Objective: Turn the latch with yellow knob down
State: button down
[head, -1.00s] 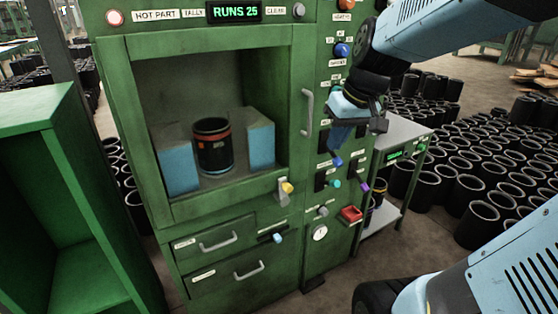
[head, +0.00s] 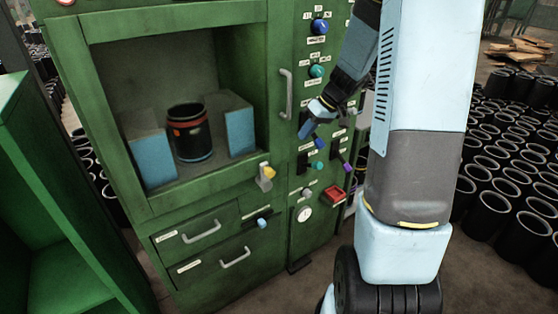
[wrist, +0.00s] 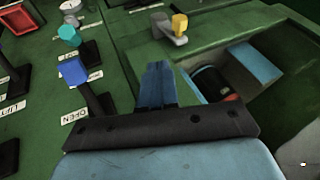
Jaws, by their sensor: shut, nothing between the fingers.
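The latch with the yellow knob (head: 268,171) sits at the lower right corner of the open chamber in the green machine. In the wrist view the yellow knob (wrist: 180,24) stands on a grey lever, ahead of my fingers and slightly right. My gripper (head: 307,130) is in front of the panel right of the chamber, above and to the right of the latch. In the wrist view my gripper (wrist: 158,72) has its blue fingers together, with nothing held. The fingers are apart from the knob.
The chamber holds a black sleeve (head: 188,132) with a red band between blue blocks (head: 239,131). Drawers (head: 206,231) lie below. Many black sleeves cover the floor at right.

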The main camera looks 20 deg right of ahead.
jog(key=s+a+x, duration=0.1)
jog(key=x, duration=1.2)
jog(key=shift+a+r, duration=0.2)
jog(key=shift+a, duration=0.2)
jog(key=shift+d, duration=0.25)
